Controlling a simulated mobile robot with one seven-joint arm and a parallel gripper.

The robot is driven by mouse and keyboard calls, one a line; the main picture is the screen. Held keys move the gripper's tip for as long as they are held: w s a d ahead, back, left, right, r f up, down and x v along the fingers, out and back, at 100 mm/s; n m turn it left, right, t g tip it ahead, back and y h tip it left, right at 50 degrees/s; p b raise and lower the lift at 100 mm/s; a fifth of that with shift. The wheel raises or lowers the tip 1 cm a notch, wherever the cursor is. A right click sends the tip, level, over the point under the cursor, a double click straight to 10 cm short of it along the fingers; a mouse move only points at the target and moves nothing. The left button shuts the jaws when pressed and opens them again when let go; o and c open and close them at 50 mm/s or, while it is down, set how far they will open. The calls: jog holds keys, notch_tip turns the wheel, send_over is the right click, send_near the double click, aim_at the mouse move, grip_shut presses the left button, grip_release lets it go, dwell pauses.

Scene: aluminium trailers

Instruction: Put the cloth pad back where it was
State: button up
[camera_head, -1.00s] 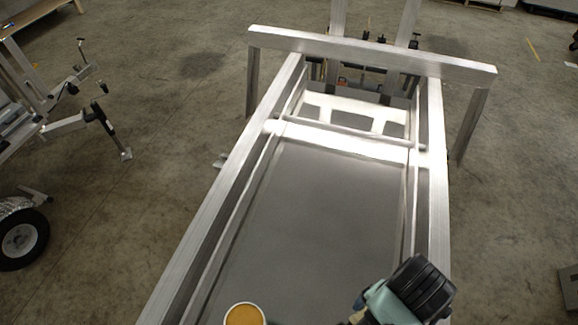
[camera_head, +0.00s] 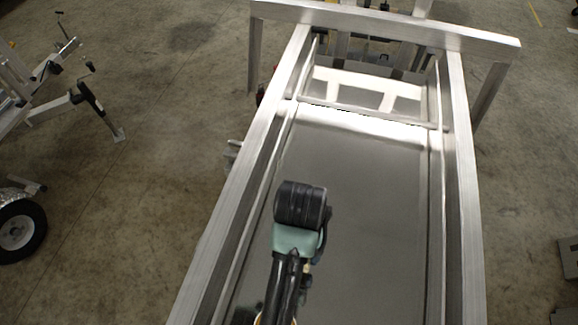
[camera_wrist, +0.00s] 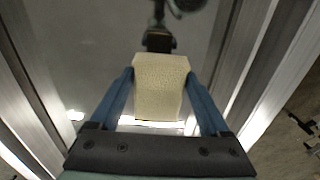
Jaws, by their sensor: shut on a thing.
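The cloth pad (camera_wrist: 160,92) is a cream, textured block in the wrist view. It sits between the two blue fingers of my gripper (camera_wrist: 160,76), which press on its left and right sides. In the head view my arm reaches up from the bottom over the grey trailer bed (camera_head: 365,215). The pad and fingers cannot be made out there, hidden by my arm. I cannot tell how high the pad is above the bed.
Aluminium rails (camera_head: 234,195) run along both sides of the bed, with a crossbeam (camera_head: 385,24) at the far end. The bed right of my arm is clear. Another trailer's wheel (camera_head: 18,232) stands at the left on the concrete floor.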

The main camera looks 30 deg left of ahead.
jog(key=shift+s+a+f+p, duration=0.1)
jog(key=shift+a+f+p, duration=0.1)
jog(key=shift+f+p, duration=0.6)
jog(key=shift+a+f, duration=0.1)
jog(key=shift+f, duration=0.5)
jog(key=shift+f+p, duration=0.55)
jog(key=shift+f, duration=1.9)
jog(key=o, duration=1)
jog(key=shift+f, duration=0.15)
